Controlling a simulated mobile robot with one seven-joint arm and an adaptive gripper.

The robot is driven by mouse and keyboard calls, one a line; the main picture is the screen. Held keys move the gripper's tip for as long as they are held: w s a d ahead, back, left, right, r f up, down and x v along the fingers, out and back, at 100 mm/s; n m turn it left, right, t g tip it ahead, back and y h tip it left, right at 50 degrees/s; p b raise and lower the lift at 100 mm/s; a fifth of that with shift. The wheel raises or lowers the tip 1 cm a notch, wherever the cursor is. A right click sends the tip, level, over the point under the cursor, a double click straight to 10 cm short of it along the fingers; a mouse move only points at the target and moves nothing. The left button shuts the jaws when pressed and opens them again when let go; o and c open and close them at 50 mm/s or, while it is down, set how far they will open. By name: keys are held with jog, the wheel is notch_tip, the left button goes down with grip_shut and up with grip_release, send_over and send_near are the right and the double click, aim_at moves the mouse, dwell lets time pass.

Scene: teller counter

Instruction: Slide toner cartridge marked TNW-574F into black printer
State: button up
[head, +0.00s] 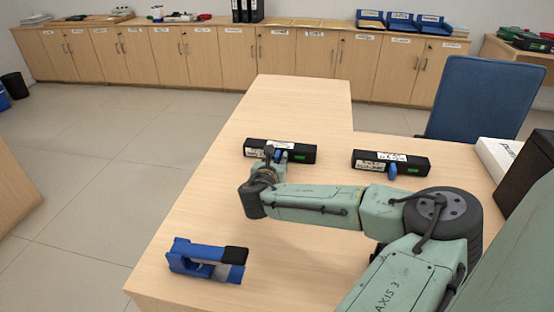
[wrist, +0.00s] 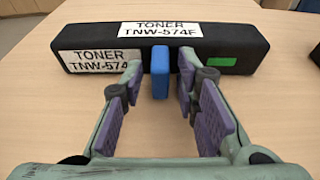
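A long black toner cartridge (wrist: 205,62) lies across the wrist view. Its top label reads TNW-574F, and a finger partly covers its front label. A blue tab (wrist: 160,72) sticks out from its near side, and a green patch is at its right. My gripper (wrist: 160,78) is open, with one fingertip on each side of the tab and gaps between. In the head view this cartridge (head: 302,154) lies behind my gripper (head: 277,155). A dark box (head: 528,175) at the right edge may be the black printer; it is cut off and no slot shows.
A second black cartridge (head: 415,162) with a blue tab lies to the right; its label is too small to read. A blue tool (head: 200,258) lies at the front left. A white box (head: 494,157) stands beside the dark box. The back of the table (head: 300,98) is clear.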

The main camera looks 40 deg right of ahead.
grip_shut()
dwell(0.4)
dwell(0.4)
jog(key=shift+r+p, duration=0.4)
jog(key=shift+f, duration=0.1)
jog(key=shift+f+p+v, duration=0.15)
jog(key=shift+f+v, duration=0.1)
jog(key=shift+v, duration=0.8)
jog(key=shift+f+p+v, duration=0.2)
jog(key=shift+v, duration=0.8)
jog(key=shift+f+p+v, duration=0.15)
jog(key=shift+f+v, duration=0.1)
jog(key=shift+v, duration=0.8)
jog(key=shift+a+f+v, duration=0.1)
jog(key=shift+f+v, duration=0.3)
jog(key=shift+v, duration=1.4)
jog(key=shift+a+f+v, duration=0.15)
jog(key=shift+f+v, duration=0.3)
jog(key=shift+v, duration=1.4)
jog(key=shift+a+f+v, duration=0.1)
jog(key=shift+f+v, duration=0.3)
jog(key=shift+v, duration=1.4)
jog(key=shift+s, duration=0.1)
